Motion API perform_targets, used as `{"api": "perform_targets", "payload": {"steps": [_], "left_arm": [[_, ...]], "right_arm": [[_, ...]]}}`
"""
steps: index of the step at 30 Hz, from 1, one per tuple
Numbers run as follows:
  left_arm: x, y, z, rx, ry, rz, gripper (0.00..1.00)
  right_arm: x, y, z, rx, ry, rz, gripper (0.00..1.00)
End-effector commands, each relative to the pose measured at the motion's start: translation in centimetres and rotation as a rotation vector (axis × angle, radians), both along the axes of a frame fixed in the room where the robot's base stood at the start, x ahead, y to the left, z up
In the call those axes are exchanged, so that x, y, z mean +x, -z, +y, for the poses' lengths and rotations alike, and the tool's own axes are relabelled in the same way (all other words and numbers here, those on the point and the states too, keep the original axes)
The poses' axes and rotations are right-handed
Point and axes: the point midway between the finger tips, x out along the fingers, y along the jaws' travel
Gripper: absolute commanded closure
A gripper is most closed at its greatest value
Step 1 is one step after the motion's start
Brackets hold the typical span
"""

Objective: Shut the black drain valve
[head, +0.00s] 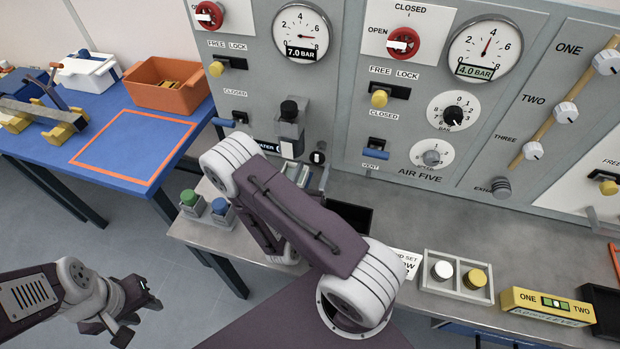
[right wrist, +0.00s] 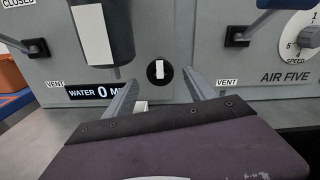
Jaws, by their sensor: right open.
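The black drain valve (right wrist: 159,73) is a small round black knob with an upright white bar, set low on the grey panel. In the head view the valve (head: 317,157) shows just beyond my right arm. My right gripper (right wrist: 164,92) is open, its two fingers spread to the left and right of the valve in the picture. Nothing is held, and I cannot tell whether the fingers reach the panel. In the head view my right arm hides most of this gripper. My left gripper (head: 138,315) hangs at the lower left, open and empty, away from the panel.
A water bowl (head: 291,127) hangs above and left of the valve, beside the water label (right wrist: 100,92). Blue vent levers (head: 375,154) stick out of the panel. A grey bench (head: 420,215) runs below. A blue table (head: 90,110) with an orange bin (head: 160,95) stands left.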

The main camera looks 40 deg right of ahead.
Motion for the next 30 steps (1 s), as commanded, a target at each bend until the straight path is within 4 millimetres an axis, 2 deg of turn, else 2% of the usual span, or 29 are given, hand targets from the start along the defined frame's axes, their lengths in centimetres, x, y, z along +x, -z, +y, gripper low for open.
{"api": "perform_targets", "payload": {"steps": [3, 9, 30], "left_arm": [[0.0, 0.4, 0.0, 0.0, 0.0, 0.0, 0.64], [0.0, 0.6, 0.0, 0.0, 0.0, 0.0, 0.64], [0.0, 0.6, 0.0, 0.0, 0.0, 0.0, 0.64]], "right_arm": [[-1.2, 0.2, 1.8, 0.0, -0.007, 0.002, 0.35], [-2.5, 0.1, 3.3, 0.002, -0.003, 0.002, 0.35], [-2.8, 0.0, 3.5, 0.001, 0.0, 0.001, 0.35]]}}
